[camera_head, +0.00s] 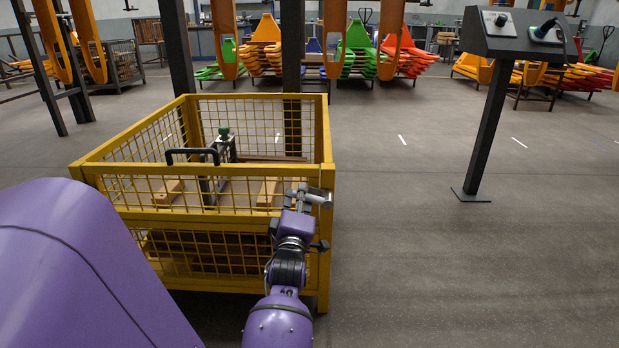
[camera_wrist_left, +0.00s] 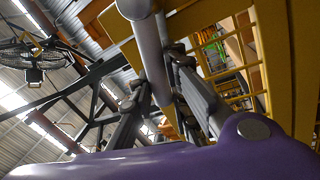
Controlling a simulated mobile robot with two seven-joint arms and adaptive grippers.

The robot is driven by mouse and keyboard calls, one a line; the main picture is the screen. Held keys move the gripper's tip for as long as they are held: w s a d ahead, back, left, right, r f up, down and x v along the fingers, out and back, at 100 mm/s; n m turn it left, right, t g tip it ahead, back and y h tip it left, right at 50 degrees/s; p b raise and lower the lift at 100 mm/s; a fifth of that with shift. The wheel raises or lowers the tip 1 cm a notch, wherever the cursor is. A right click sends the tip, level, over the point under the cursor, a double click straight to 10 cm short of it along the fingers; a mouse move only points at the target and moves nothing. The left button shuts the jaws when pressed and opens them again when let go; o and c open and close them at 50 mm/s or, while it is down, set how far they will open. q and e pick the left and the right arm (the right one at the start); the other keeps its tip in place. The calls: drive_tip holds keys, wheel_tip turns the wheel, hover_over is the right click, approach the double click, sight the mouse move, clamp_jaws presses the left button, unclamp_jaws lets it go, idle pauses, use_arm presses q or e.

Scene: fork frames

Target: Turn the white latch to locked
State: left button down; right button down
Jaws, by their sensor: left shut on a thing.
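The white latch (camera_head: 317,199) is a pale, rounded bar at the front right corner of a yellow mesh crate (camera_head: 326,150). In the left wrist view the latch (camera_wrist_left: 149,52) shows as a pale grey cylinder running down between the fingers. My left gripper (camera_head: 297,196) is at that corner and shut on the latch. In the left wrist view the gripper (camera_wrist_left: 163,108) has one finger on each side of the bar. The fingers hide part of the latch, and I cannot read its lock position. My right gripper is not in view.
A dark control stand (camera_head: 487,130) is on the right. Floor between crate and stand is clear. Colourful stacked parts (camera_head: 357,55) stand behind.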

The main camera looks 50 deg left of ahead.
use_arm(q)
drive_tip(key=shift+f+n+g+y+p, duration=0.2)
drive_tip(key=shift+f+n+p, duration=0.3)
drive_tip(key=shift+n, duration=0.55)
drive_tip(key=shift+f+n+g+y+p, duration=0.25)
drive_tip(key=shift+f+n, duration=0.4)
drive_tip(key=shift+n, duration=0.4)
drive_tip(key=c, duration=1.7)
unclamp_jaws()
drive_tip(key=shift+o, duration=0.2)
drive_tip(key=shift+r, duration=5.05)
